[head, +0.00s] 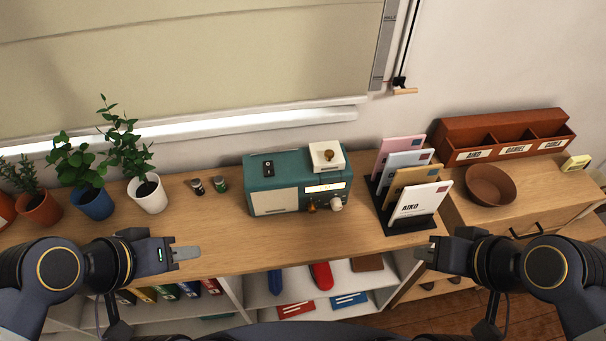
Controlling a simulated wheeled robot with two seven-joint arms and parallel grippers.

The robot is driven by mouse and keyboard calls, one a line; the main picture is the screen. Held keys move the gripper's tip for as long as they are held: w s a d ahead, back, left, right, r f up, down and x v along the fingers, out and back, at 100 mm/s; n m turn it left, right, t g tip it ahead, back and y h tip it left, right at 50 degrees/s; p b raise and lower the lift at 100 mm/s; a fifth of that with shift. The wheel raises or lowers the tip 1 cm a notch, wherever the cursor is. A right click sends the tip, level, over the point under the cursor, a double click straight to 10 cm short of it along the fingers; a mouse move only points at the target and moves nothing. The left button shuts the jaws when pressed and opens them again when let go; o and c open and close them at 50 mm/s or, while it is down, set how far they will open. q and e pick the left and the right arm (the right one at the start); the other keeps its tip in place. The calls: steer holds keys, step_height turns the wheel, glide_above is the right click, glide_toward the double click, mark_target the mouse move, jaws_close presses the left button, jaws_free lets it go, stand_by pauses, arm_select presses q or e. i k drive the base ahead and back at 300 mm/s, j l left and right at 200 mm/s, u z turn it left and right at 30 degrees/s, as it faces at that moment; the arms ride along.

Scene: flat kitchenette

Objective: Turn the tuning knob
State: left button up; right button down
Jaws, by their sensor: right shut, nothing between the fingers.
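A teal radio (278,198) with a cream speaker panel stands on the wooden cabinet top in the middle. Its lit dial (325,188) is on the front right. Below the dial are a brown knob (311,207) and a pale knob (337,204); I cannot read which one is for tuning. My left gripper (188,254) is left of the radio and nearer to me, apart from it; its finger gap is unclear. My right gripper (425,255) is shut and empty, right of the knobs and nearer to me, in front of the letter rack.
A letter rack (409,228) with several envelopes stands right of the radio. Further right are a brown bowl (490,185) and a red-brown sorter (505,135). Two small jars (220,184) and potted plants (147,194) stand left. The cabinet top before the radio is clear.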

mark_target(336, 203)
steer(key=u, duration=0.45)
steer(key=l+u, duration=0.3)
steer(key=k+l+u, duration=0.15)
steer(key=l+u, duration=0.15)
steer(key=l, duration=0.15)
steer(key=k+l+u, duration=0.15)
steer(key=l+u, duration=0.2)
steer(key=k+l, duration=0.2)
steer(key=l, duration=0.15)
steer(key=k+l, duration=0.2)
steer(key=l, duration=0.2)
steer(key=k+l+u, duration=0.1)
steer(key=l, duration=0.25)
steer(key=k, duration=0.05)
